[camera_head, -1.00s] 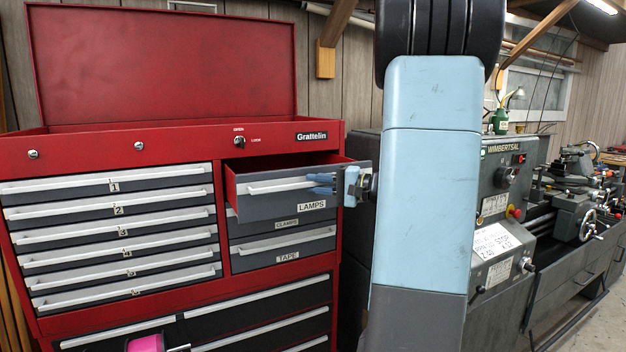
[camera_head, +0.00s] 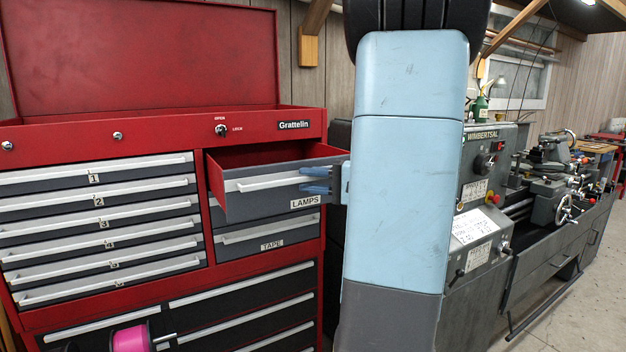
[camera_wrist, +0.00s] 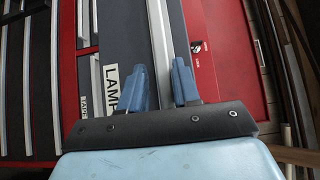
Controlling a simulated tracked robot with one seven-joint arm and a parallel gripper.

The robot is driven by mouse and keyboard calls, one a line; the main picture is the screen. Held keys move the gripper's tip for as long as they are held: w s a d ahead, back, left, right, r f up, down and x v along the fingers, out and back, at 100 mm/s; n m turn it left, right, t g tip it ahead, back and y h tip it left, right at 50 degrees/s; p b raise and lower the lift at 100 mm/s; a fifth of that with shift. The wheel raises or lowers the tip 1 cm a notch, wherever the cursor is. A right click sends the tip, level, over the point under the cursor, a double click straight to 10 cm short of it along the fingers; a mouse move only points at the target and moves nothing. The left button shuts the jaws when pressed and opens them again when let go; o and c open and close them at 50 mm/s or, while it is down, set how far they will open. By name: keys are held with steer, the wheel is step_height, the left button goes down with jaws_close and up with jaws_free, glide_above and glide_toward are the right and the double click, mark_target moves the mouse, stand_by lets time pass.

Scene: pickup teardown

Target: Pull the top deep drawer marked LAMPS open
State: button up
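The top deep drawer marked LAMPS (camera_head: 250,205) is pulled part way out of the red tool chest, its red inside showing. It has a grey front and a long light handle bar (camera_head: 265,183). My gripper (camera_head: 313,181) is at the right end of that handle, its blue fingers pointing left along the front. In the wrist view the handle bar (camera_wrist: 160,35) passes between the two fingers (camera_wrist: 160,85), which close on it. The LAMPS label (camera_wrist: 112,90) is partly hidden by a finger there.
The TAPE drawer (camera_head: 265,236) below is shut; the CLAMPS label is hidden by the open drawer. Numbered shallow drawers (camera_head: 100,222) at left are shut. A pink spool (camera_head: 131,339) sticks out low in front. A lathe (camera_head: 545,205) stands at right behind my arm.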

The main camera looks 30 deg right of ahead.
steer(key=shift+o, duration=0.6)
steer(key=shift+r, duration=0.15)
steer(key=shift+d, duration=0.1)
steer(key=shift+s+d, duration=0.15)
steer(key=shift+s, duration=0.05)
steer(key=v, duration=1.3)
steer(key=shift+s, duration=0.2)
steer(key=s+a+f+n+g+h, duration=0.1)
steer(key=s+a+n+g+h, duration=0.1)
steer(key=a, duration=0.7)
steer(key=s+a+f+n+g+h, duration=0.1)
steer(key=s+a+n+g+h, duration=0.1)
steer(key=a+h, duration=0.4)
steer(key=s+a+f+n+g+h, duration=0.2)
steer(key=a+n, duration=0.4)
steer(key=a, duration=0.5)
steer(key=shift+s+a+g+h, duration=0.3)
steer(key=shift+a+g+h, duration=0.1)
steer(key=shift+g+h, duration=0.55)
